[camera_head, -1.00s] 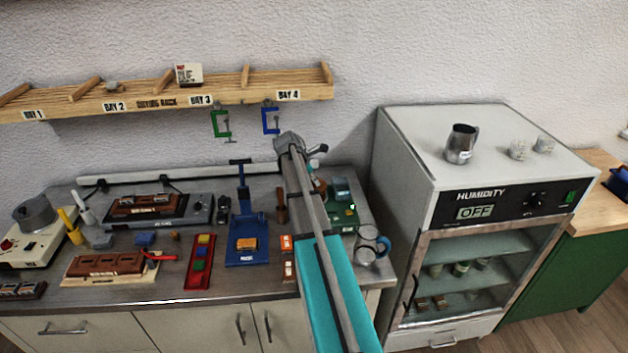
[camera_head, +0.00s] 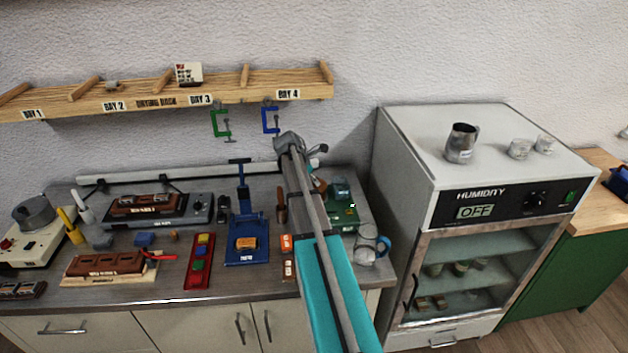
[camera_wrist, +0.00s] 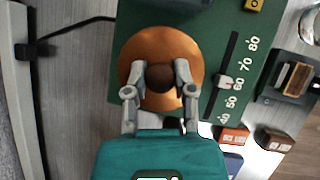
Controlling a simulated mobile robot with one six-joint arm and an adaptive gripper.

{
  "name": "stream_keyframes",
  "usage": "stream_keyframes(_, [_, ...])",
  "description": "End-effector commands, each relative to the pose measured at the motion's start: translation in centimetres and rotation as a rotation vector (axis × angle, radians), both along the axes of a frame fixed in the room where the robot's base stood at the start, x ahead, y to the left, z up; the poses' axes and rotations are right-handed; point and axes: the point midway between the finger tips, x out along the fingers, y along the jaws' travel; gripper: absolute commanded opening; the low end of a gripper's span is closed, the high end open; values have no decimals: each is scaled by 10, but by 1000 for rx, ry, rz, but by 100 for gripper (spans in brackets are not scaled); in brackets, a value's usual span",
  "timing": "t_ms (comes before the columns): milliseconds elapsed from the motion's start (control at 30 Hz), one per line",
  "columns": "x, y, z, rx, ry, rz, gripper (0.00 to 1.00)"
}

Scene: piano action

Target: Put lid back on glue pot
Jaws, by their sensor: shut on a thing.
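A round copper-coloured lid (camera_wrist: 160,40) with a dark knob (camera_wrist: 159,78) is in the middle of the wrist view. My gripper (camera_wrist: 160,73) is shut on this knob, with one finger on each side. The lid is over the green glue-pot heater (camera_wrist: 222,40), which has a scale marked 40 to 80 and a slider. The heater also shows in the head view (camera_head: 341,207), partly behind my arm. The pot itself is hidden under the lid, and I cannot tell whether the lid rests on it or hangs above it. My arm hides the lid in the head view.
A glass mug with a blue handle (camera_head: 367,244) stands in front of the heater. A blue press (camera_head: 247,243) is to the left, and a humidity cabinet (camera_head: 410,165) rises to the right. Clamps (camera_head: 270,120) hang from the drying rack (camera_head: 230,95) behind.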

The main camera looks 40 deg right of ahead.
Motion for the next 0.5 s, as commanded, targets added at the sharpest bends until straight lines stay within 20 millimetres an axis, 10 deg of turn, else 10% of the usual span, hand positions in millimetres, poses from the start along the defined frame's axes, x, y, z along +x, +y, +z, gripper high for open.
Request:
stream_keyframes(133, [0,0,0,0,0,0,0])
stream_keyframes(167, [0,0,0,0,0,0,35])
stream_keyframes(200, [0,0,0,0,0,0,43])
stream_keyframes(367, [0,0,0,0,0,0,73])
stream_keyframes(500, [0,0,0,0,0,0,74])
